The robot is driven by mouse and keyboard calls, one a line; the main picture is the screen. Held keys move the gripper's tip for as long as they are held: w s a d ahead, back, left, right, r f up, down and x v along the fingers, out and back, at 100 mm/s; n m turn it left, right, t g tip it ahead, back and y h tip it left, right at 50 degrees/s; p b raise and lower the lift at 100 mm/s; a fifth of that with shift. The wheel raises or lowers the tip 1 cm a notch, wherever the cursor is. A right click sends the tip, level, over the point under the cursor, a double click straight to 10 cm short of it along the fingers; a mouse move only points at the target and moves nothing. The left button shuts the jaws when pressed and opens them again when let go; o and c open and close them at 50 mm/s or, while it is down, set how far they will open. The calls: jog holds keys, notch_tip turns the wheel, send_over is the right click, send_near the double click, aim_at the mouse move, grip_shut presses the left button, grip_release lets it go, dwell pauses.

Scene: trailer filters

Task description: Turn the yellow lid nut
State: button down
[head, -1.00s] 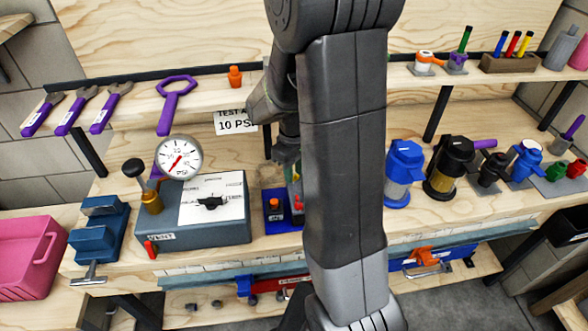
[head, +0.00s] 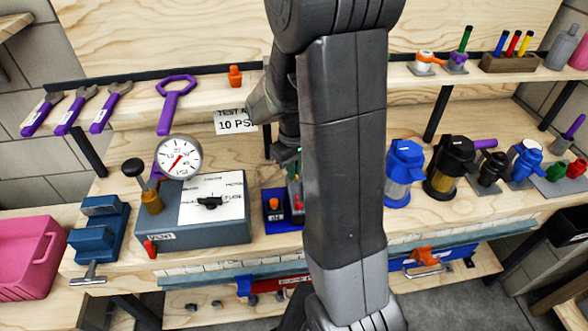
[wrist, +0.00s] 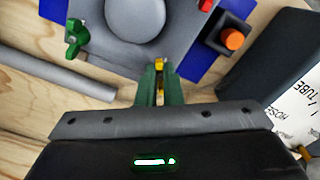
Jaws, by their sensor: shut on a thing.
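In the wrist view, my gripper (wrist: 160,88) has green fingers shut on the small yellow lid nut (wrist: 159,65). Only a bit of yellow shows between and beyond the fingertips. The nut is at the near edge of a grey fixture (wrist: 180,50) with a round grey dome (wrist: 135,15). A green wing nut (wrist: 76,38) is on the fixture's left side, apart from my fingers. In the head view, my arm hides most of the fixture and the fingertips.
A dark block with an orange cap (wrist: 232,40) stands right of the fixture. The grey test box (head: 215,225) with a gauge (head: 179,158) is beside it. A grey rod (wrist: 70,75) lies to the left in the wrist view. Blue (head: 404,170) and black (head: 449,170) filter housings stand right of my arm.

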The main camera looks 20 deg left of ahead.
jog(key=m, duration=0.6)
jog(key=shift+a, duration=0.1)
dwell(0.5)
jog(key=c, duration=1.6)
grip_release()
notch_tip(320, 180, up, 14)
jog(key=shift+f, duration=0.1)
